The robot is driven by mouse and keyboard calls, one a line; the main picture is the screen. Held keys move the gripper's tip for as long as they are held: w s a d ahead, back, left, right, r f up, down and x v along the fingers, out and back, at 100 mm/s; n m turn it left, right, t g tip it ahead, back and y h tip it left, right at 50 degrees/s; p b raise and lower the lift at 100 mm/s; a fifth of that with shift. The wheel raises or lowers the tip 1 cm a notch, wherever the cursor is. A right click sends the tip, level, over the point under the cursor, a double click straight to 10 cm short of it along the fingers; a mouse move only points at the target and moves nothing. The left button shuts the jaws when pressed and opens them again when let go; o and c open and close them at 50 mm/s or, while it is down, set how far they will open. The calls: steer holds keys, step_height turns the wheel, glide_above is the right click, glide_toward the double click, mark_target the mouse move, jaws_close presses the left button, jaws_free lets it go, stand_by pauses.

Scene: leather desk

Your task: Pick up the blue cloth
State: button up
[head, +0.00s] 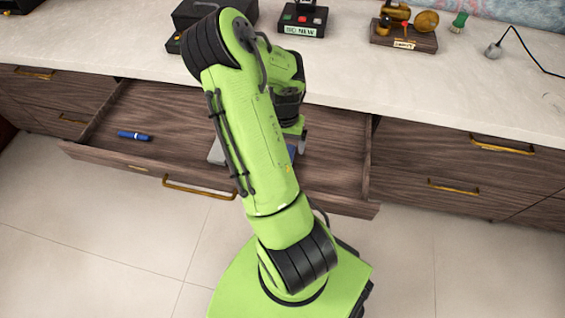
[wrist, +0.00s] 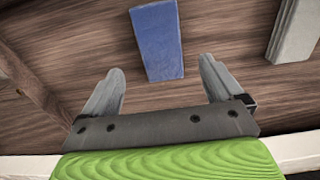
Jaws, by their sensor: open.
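The blue cloth (wrist: 157,42) is a folded, flat blue rectangle on the wooden bottom of the open drawer (head: 335,152). In the wrist view it lies just beyond and between my fingertips, and its near edge is close to their level. In the head view only a small blue bit (head: 292,152) shows beside my arm, which hides the rest. My gripper (wrist: 161,72) is open, with two grey fingers spread wide and nothing between them. In the head view my arm mostly hides the gripper.
A light grey block (wrist: 295,30) lies right of the cloth in the wrist view. A blue pen-like object (head: 134,135) lies in the drawer's left part. The drawer's front wall and countertop (head: 400,85) bound the space. Several items stand on the countertop, including a wooden stand (head: 404,38).

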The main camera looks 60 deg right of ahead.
step_height(320, 180, down, 6)
steer(key=shift+a+r+b, duration=0.15)
steer(key=shift+b, duration=1.05)
steer(key=shift+r, duration=0.1)
steer(key=shift+c, duration=0.2)
steer(key=c, duration=1.1)
step_height(320, 180, up, 10)
steer(key=p, duration=0.4)
